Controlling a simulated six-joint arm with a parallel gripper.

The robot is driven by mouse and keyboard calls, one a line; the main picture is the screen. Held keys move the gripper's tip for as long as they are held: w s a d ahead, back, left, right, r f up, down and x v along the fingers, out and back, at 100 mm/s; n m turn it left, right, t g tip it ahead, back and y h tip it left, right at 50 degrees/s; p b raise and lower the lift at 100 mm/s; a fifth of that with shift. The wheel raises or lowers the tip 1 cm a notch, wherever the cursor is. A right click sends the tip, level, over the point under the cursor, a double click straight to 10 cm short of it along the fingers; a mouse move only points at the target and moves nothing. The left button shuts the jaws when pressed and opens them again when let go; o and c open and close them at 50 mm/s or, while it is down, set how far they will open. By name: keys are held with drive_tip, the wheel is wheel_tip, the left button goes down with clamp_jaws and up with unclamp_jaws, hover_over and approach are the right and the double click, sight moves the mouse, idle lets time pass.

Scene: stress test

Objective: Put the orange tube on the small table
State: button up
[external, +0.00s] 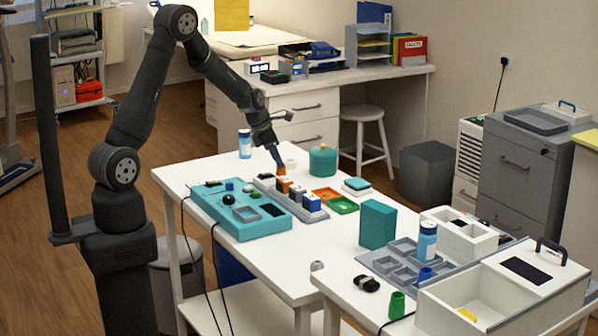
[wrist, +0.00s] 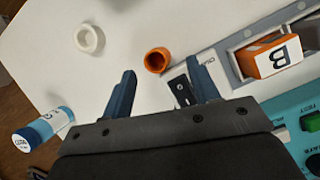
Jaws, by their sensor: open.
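The orange tube (wrist: 156,61) shows its round open end in the wrist view, on the white table top beside a grey tray. My gripper (wrist: 162,68) is open, its two blue fingers on either side in the picture, with the tube just beyond the fingertips and nothing held. In the external view my gripper (external: 276,158) points down over the table's far part, with an orange piece (external: 281,171) right below it, probably the tube.
A teal panel (external: 240,222) and upright teal box (external: 377,224) stand on the larger table.

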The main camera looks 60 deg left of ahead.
sight(281, 173)
drive_tip(key=shift+x, duration=2.65)
drive_tip(key=shift+s+a, duration=0.15)
drive_tip(key=shift+a, duration=0.1)
drive_tip(key=c, duration=1.1)
drive_tip(key=shift+r, duration=0.1)
